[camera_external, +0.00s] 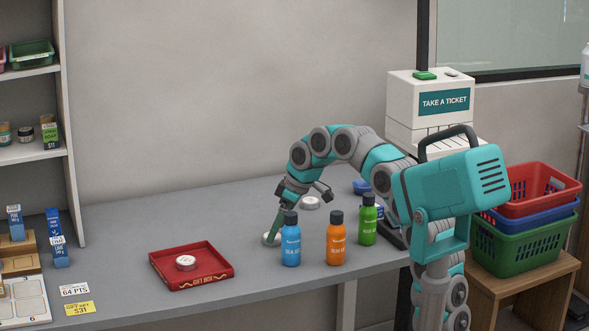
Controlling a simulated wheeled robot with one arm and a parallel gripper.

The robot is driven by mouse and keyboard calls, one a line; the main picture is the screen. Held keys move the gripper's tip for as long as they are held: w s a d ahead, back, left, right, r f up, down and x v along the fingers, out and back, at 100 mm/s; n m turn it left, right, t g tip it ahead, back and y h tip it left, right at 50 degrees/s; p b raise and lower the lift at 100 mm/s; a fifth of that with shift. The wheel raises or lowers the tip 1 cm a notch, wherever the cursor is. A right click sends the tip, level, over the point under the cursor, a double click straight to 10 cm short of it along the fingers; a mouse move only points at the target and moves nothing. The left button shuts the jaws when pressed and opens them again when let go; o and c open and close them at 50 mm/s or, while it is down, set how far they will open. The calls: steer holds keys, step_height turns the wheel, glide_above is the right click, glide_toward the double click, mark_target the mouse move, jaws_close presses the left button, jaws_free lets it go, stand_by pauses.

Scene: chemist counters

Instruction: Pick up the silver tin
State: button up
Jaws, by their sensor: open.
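Small round silver-white tins show in several places, and I cannot tell which is the silver tin. One tin (266,240) is on the grey counter at my fingertips, left of the blue bottle. A second tin (310,203) lies farther back on the counter. A third tin (186,263) sits inside the red gift-box tray (226,277). My gripper (273,236) points down and is open, with its tips low at the near tin. The fingers and the blue bottle hide part of that tin, and whether the fingers touch it is unclear.
A blue bottle (291,240), an orange bottle (336,240) and a green bottle (368,222) stand just right of my gripper. Small blue items lie behind my arm. Price cards (74,290) and boxes are at the left. The counter between tray and gripper is clear.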

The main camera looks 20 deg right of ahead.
steer(key=shift+x, duration=0.95)
steer(key=shift+c, duration=0.3)
steer(key=c, duration=1.4)
